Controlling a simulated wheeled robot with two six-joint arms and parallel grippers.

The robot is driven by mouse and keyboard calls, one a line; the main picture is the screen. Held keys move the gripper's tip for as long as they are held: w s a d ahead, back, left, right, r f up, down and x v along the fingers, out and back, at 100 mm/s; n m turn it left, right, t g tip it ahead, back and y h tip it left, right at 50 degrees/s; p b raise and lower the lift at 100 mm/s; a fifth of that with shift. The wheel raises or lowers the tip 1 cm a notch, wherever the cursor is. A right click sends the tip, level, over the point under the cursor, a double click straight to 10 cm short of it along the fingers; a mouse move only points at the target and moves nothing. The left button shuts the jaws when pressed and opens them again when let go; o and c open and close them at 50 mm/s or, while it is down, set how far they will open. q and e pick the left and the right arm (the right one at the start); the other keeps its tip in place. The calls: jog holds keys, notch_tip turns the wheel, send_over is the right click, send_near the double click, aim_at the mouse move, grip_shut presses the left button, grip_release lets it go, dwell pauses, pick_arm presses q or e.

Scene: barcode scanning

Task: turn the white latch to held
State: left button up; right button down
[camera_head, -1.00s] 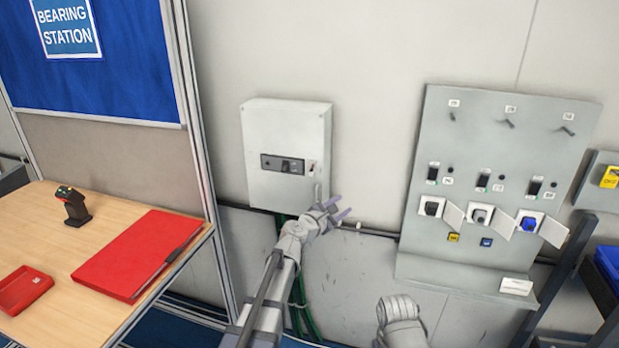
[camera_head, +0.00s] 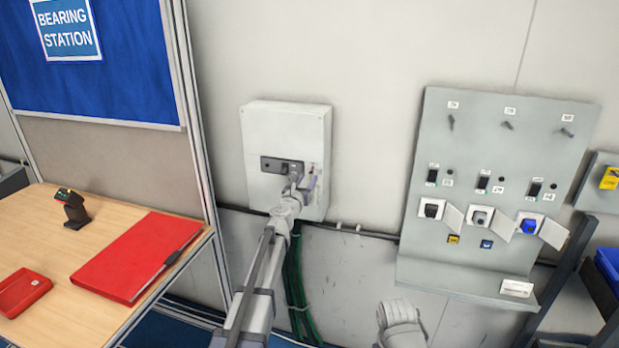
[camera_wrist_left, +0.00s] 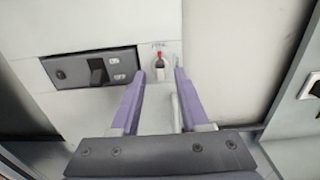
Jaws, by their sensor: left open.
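A light grey wall box (camera_head: 262,130) carries a dark switch panel (camera_head: 270,163), which also shows in the left wrist view (camera_wrist_left: 68,74). My left gripper (camera_head: 303,183) is open in front of the box's lower right part. In the left wrist view its purple fingertips (camera_wrist_left: 159,74) stand on either side of the fitting; contact cannot be told.
A grey panel (camera_head: 480,265) with switches and sockets with open flaps is on the wall to the right. A wooden table (camera_head: 60,230) with a red folder (camera_head: 130,260) and a scanner (camera_head: 74,208) is at left. Green cables (camera_head: 296,270) hang below the box.

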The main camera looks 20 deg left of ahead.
aim_at(312, 174)
pick_arm(q)
jog(key=w, duration=0.3)
jog(key=shift+d, duration=0.1)
jog(key=shift+s, duration=0.1)
jog(key=shift+c, duration=0.3)
grip_shut()
